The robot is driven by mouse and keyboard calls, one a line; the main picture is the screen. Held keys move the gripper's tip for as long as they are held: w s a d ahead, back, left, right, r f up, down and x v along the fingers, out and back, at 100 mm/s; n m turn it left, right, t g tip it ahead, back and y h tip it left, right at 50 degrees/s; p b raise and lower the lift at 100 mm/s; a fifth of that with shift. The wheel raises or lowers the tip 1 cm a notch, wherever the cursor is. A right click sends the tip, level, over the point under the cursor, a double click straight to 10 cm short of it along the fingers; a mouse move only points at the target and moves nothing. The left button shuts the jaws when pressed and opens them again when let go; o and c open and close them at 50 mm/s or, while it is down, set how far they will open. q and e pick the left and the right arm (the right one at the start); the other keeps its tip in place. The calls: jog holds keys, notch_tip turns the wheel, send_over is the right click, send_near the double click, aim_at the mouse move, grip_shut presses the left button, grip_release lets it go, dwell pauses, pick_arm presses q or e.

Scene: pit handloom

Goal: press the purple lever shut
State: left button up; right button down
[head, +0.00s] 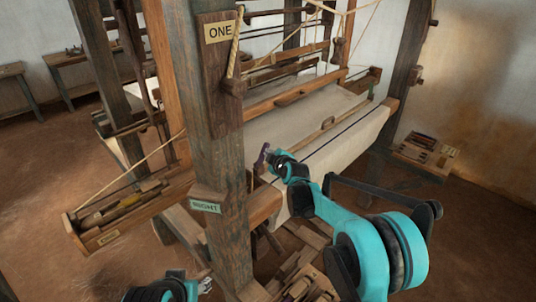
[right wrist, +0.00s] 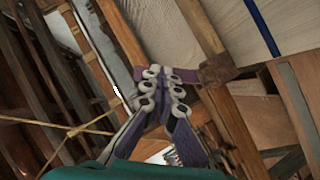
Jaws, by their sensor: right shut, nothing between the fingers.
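The purple lever (head: 261,158) is a small dark purple piece by the front end of the loom's cloth beam, just right of the thick post. In the right wrist view a purple bar (right wrist: 221,76) lies beside the fingertips, against a wooden beam. My right gripper (head: 272,156) is shut and empty, with its tips right at the lever; I cannot tell whether they touch it. In the right wrist view the gripper's fingers (right wrist: 164,76) are together and hide part of the bar. My left gripper (head: 203,285) is low in the head view, partly cut off, its jaws unclear.
The thick post (head: 220,160) with ONE and RIGHT signs stands left of my right gripper. White cloth (head: 310,125) spans the loom behind it. A wooden tray (head: 125,212) with tools juts out left. Loose wooden parts (head: 298,275) lie below on the floor.

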jog(key=w+d+m+g+y, duration=0.1)
jog(key=w+d+f+m+g+p, duration=0.1)
jog(key=m, duration=0.1)
jog(key=shift+f+g+y, duration=0.25)
jog(key=shift+g+y, duration=0.15)
jog(key=shift+w+d+f+m+g+y, duration=0.2)
jog(key=shift+f+m+g+y, duration=0.15)
jog(key=shift+f+m+g, duration=0.1)
jog(key=shift+w+d+f+m+g+y, duration=0.15)
jog(key=shift+f+m+g+y, duration=0.2)
jog(key=shift+f+m+g, duration=0.1)
jog(key=shift+w+f, duration=0.1)
jog(key=shift+f, duration=0.2)
jog(key=shift+d, duration=0.1)
jog(key=shift+b, duration=0.3)
